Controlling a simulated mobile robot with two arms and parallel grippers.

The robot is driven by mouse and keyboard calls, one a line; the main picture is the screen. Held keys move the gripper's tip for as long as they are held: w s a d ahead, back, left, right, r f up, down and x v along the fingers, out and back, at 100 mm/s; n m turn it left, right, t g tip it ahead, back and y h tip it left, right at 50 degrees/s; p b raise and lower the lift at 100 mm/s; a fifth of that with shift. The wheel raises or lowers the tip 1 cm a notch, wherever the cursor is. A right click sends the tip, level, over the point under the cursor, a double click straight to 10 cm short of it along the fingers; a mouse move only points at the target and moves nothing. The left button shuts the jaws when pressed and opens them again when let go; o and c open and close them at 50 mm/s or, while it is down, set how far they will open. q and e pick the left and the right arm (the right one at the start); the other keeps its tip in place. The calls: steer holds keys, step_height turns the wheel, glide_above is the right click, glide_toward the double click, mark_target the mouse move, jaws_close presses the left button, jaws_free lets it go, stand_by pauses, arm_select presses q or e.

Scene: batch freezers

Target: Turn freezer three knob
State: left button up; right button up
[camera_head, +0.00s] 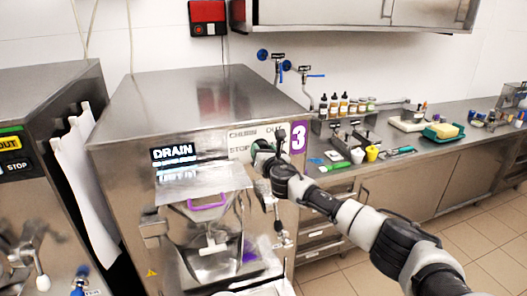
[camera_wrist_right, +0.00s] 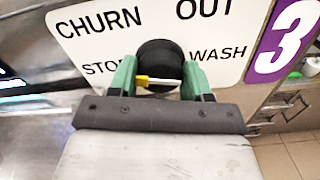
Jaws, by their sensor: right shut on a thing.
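Freezer three (camera_head: 190,95) is a steel machine with a purple "3" label (camera_head: 299,137) on its front. Its round black knob (camera_wrist_right: 158,62) sits on a white panel marked CHURN, OUT, STOP and WASH. The knob's thin pointer lies nearly level, with its yellow end at the left, towards STOP. My right gripper (camera_wrist_right: 160,78) has its green fingers closed on either side of the knob. In the head view my right gripper (camera_head: 264,150) reaches the panel from the right and largely hides the knob. My left gripper is not in view.
A steel hopper with a purple handle (camera_head: 207,202) juts from the freezer front, left of my right arm. Another freezer (camera_head: 45,95) stands at the left. A steel counter (camera_head: 450,142) with bottles, scoops and a green tray (camera_head: 441,132) runs along the right.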

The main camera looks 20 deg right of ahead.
steer(key=shift+r+n, duration=0.15)
steer(key=shift+n, duration=1.15)
steer(key=o, duration=0.9)
steer(key=shift+w, duration=0.1)
steer(key=shift+s+d+b, duration=0.2)
steer(key=shift+s+b, duration=1.15)
steer(key=shift+s, duration=4.05)
